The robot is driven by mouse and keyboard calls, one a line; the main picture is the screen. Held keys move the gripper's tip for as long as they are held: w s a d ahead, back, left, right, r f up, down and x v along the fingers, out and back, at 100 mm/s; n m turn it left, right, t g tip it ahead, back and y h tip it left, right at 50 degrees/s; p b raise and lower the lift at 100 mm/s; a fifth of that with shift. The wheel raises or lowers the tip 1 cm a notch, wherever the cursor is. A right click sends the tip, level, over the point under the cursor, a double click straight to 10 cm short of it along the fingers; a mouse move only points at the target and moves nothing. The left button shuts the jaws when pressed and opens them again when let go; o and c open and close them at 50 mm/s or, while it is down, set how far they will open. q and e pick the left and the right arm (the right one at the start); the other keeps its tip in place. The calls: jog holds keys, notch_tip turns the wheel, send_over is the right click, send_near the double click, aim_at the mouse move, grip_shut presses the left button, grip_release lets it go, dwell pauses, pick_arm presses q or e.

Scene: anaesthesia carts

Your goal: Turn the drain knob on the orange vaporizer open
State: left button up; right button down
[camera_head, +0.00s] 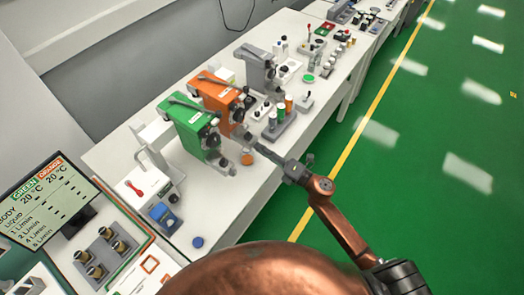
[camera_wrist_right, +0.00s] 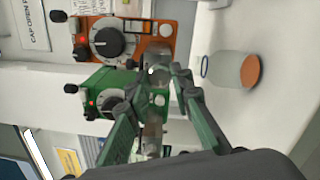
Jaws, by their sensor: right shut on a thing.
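The orange vaporizer (camera_head: 218,92) stands between the green vaporizer (camera_head: 188,120) and a grey one (camera_head: 257,66) on the white bench. In the right wrist view the orange vaporizer (camera_wrist_right: 158,33) shows sideways, with its large black dial (camera_wrist_right: 109,42) facing me. My right gripper (camera_head: 260,149) reaches in from the right to the lower front of the orange vaporizer. In the wrist view its fingertips (camera_wrist_right: 160,74) are closed around a small grey metallic part, which I take to be the drain knob (camera_wrist_right: 156,58); the fingers partly hide it. My left gripper is not in view.
A clear jar with an orange lid (camera_wrist_right: 250,72) stands close beside the fingers; it also shows in the head view (camera_head: 247,158). The green vaporizer (camera_wrist_right: 110,92) is close on the other side. Bottles in a grey rack (camera_head: 280,122) stand behind. The green floor is clear.

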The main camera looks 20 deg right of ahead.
jog(key=shift+f, duration=0.15)
jog(key=c, duration=1.7)
grip_release()
jog(key=shift+s, duration=0.1)
jog(key=v, duration=1.2)
